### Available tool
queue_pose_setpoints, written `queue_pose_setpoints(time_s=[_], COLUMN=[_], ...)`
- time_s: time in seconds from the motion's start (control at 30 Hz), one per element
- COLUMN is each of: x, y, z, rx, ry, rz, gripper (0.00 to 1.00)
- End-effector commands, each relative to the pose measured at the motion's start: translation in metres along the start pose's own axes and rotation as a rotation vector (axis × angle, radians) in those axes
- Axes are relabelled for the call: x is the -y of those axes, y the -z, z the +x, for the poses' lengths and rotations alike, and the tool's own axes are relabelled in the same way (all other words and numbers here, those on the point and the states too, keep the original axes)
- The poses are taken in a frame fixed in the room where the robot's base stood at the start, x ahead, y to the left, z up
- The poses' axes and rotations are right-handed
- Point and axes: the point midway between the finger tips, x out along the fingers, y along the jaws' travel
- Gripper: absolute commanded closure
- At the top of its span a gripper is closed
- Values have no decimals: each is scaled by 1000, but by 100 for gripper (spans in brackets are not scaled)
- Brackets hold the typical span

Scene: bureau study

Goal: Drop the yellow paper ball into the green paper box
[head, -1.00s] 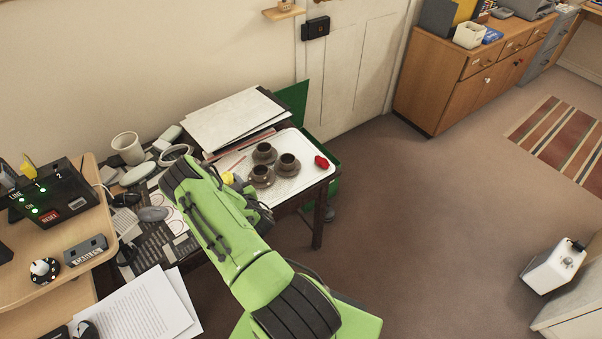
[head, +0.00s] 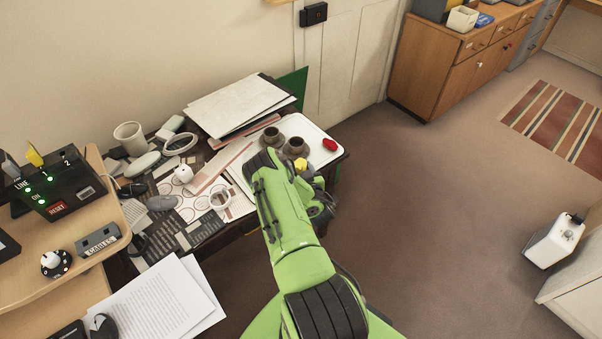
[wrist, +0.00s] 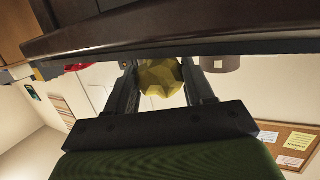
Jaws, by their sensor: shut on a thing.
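The yellow paper ball (head: 301,165) is at the far end of my arm, over the front right part of the white tray. In the wrist view the ball (wrist: 160,76) sits between both fingers, and my gripper (wrist: 163,82) is shut on it. In the head view my gripper (head: 305,174) is partly hidden by my green arm. The green paper box (head: 296,84) shows as a green panel behind the table, by the door. Most of it is hidden by the table, and its opening is not clearly seen.
The white tray (head: 322,150) holds brown cups (head: 295,147) and a red object (head: 330,145), close beyond my gripper. A dark table edge (wrist: 150,35) crosses the wrist view near the ball. Papers (head: 235,105) stack at the back. The floor (head: 440,200) to the right is clear.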

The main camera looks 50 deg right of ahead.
Motion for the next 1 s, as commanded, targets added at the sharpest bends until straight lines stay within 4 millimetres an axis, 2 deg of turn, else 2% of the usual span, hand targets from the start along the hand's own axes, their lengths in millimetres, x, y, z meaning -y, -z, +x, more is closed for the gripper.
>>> queue_pose_setpoints(time_s=[0.03, 0.33, 0.37, 0.5, 0.83, 0.93, 1.0], x=[0, 0, 0, 0, 0, -1, -1], y=[-8, -9, -8, -7, -3, -4, -3], z=[2, 2, 2, 2, 1, -15, -33], rx=[0, -1, -1, -1, -1, 3, 5], ry=[-1, 0, 0, 0, 0, -2, -3], rz=[1, -1, -1, -1, -1, -1, 0], gripper=[75, 75, 44, 23, 21, 21, 21])
